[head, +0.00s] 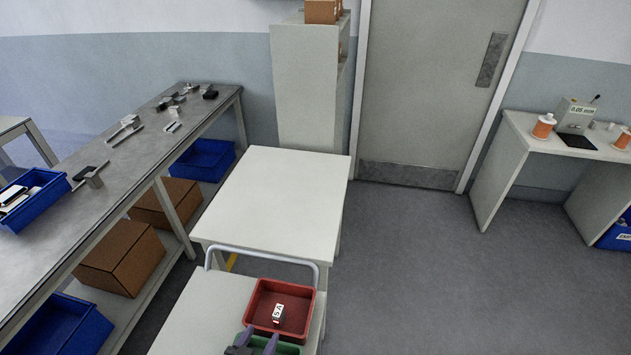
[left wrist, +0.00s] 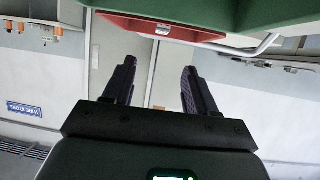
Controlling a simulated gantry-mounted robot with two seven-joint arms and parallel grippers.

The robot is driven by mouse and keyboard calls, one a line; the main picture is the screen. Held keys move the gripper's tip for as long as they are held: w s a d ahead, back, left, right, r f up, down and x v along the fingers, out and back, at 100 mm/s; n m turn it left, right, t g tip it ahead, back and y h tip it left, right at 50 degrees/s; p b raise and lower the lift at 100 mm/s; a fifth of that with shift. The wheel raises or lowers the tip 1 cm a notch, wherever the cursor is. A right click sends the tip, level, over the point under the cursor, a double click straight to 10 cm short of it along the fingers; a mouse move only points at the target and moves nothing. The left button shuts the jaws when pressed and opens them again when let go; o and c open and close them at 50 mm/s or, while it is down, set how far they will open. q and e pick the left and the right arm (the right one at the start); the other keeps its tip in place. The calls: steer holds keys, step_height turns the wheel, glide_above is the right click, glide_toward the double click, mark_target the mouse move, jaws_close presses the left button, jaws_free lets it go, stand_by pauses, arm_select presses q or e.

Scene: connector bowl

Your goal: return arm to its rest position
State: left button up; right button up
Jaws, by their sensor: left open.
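My left gripper (head: 261,334) is at the bottom edge of the head view, over the green bin (head: 288,349) on the cart, close to the near side of the red bin (head: 250,308). In the left wrist view its two dark fingers (left wrist: 159,66) stand apart with nothing between them. The green bin (left wrist: 200,12) and the red bin (left wrist: 115,20) show at the top of that view. A small dark piece with a white marked label (head: 278,312) lies in the red bin, apart from the fingers. My right gripper is not in view.
The cart has a grey push handle (head: 265,250) beyond the bins. A bare white table (head: 285,185) stands behind it. A long grey bench (head: 110,185) with metal parts and a blue bin (head: 58,190) is at left. The floor at right is clear.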

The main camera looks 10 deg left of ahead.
arm_select(q)
steer(key=s+a+g+y+p, duration=0.1)
steer(key=s+a+g, duration=0.1)
steer(key=s+g, duration=0.5)
steer(key=s+a+g+y+p, duration=0.1)
steer(key=s+a+g, duration=0.15)
steer(key=s, duration=0.85)
step_height(320, 180, up, 26)
steer(key=p, duration=2.5)
steer(key=shift+w+d+r, duration=0.15)
steer(key=shift+r, duration=0.05)
